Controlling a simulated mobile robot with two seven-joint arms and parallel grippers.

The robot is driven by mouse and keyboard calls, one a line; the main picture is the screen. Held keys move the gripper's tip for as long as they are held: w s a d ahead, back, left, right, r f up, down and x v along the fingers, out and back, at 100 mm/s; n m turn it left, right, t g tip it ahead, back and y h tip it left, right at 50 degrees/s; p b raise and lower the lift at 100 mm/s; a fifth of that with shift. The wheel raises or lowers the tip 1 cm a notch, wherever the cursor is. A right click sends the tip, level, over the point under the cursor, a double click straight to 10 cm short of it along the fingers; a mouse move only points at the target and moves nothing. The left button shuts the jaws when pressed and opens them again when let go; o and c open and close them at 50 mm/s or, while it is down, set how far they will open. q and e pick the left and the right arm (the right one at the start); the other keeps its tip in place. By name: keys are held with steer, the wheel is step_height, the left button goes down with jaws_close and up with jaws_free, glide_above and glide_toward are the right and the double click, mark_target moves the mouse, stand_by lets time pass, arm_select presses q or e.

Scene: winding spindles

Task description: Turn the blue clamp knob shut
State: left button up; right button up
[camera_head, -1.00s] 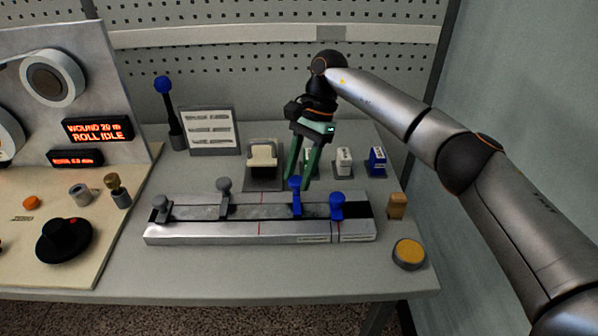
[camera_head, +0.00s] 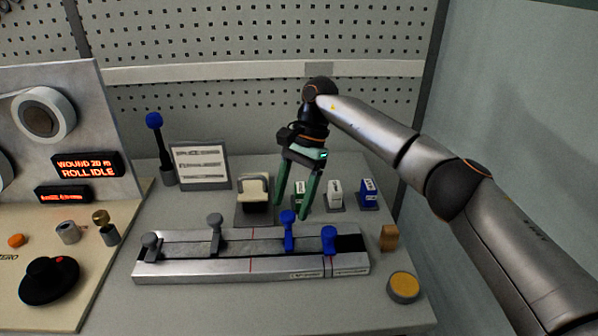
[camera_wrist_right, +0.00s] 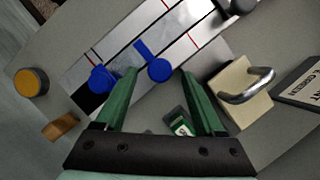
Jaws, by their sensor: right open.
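A metal rail fixture (camera_head: 200,266) lies on the table and carries two blue knobs. The left blue knob (camera_head: 288,218) stands upright on a stem; the right blue knob (camera_head: 329,234) sits near the rail's right end. In the right wrist view, the left one (camera_wrist_right: 158,69) has a lever-like bar and appears between the fingertips; the other (camera_wrist_right: 102,79) lies outside the left finger. My right gripper (camera_head: 291,211) is open and empty, pointing down, its green fingertips close to the left blue knob. I cannot tell whether they touch it. My left gripper is out of view.
Two grey knobs (camera_head: 214,222) stand on the rail's left part. Behind are a cream block with a handle (camera_head: 254,190) and several small labelled boxes (camera_head: 368,192). A yellow button (camera_head: 403,287) and wooden block (camera_head: 389,238) are at right. A winder panel (camera_head: 75,130) stands left.

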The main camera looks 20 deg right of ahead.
arm_select(q)
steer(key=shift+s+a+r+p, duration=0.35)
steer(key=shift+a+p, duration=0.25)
steer(key=shift+p, duration=0.35)
arm_select(e)
steer(key=v, duration=1)
steer(key=shift+r, duration=0.35)
steer(key=shift+d, duration=0.15)
